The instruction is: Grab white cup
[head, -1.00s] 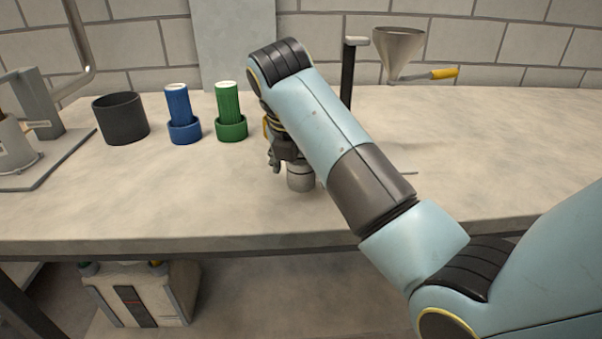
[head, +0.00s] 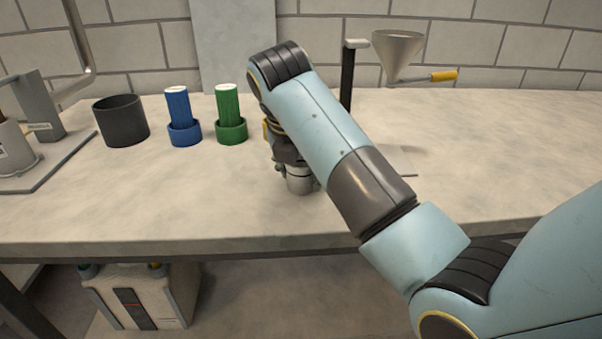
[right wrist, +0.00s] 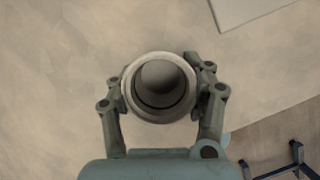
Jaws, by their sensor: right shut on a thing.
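The pale, whitish-grey cup (head: 299,182) stands upright on the bench, partly hidden behind my right gripper and forearm in the head view. In the right wrist view I look down into the open, empty-looking round cup (right wrist: 160,113). My right gripper (head: 292,166) is at the cup. In the right wrist view its two fingers (right wrist: 160,84) lie one on each side of the cup's wall, shut on it. I cannot see the cup lifted clear of the bench. My left gripper is not in view.
A black pot (head: 121,121), a blue holder (head: 184,132) and a green holder (head: 231,130) stand left of the gripper. A funnel (head: 398,55) on a stand is behind right. A thin flat plate (head: 402,165) lies beside the arm. The bench front is clear.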

